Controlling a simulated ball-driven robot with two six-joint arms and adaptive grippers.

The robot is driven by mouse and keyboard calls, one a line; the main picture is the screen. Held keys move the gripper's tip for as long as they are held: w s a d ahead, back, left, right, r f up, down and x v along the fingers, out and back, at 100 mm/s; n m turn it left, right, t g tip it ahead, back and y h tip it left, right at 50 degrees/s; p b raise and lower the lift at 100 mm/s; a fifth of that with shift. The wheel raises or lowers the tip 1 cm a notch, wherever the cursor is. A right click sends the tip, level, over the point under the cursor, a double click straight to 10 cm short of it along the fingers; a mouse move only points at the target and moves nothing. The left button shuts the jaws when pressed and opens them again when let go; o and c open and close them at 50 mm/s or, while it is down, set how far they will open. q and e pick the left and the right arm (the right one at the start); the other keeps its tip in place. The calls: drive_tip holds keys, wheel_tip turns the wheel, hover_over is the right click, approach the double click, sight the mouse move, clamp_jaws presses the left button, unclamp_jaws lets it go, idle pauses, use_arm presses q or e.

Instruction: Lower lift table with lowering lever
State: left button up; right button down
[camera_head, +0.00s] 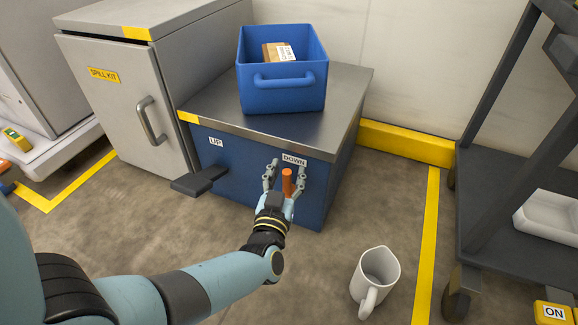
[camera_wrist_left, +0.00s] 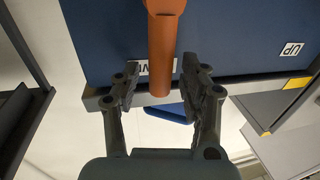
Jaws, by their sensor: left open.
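The lift table (camera_head: 330,100) has a grey metal top and a blue body with an UP label (camera_head: 215,142) on the left and a DOWN label (camera_head: 293,160) on the right. The orange lowering lever (camera_head: 287,182) sticks out under the DOWN label. My left gripper (camera_head: 284,178) is open, with its fingers on either side of the lever. In the left wrist view the lever (camera_wrist_left: 165,70) runs between the open fingers, with gaps visible on both sides. A dark pedal (camera_head: 199,180) projects below the UP label. My right gripper is not in view.
A blue bin (camera_head: 282,92) holding a cardboard box (camera_head: 279,52) stands on the table top. A spill kit cabinet (camera_head: 110,100) is at left. A white jug (camera_head: 376,278) stands on the floor in front. A dark cart (camera_head: 515,205) stands at right.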

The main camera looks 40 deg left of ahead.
use_arm(q)
drive_tip(key=c, duration=0.9)
clamp_jaws()
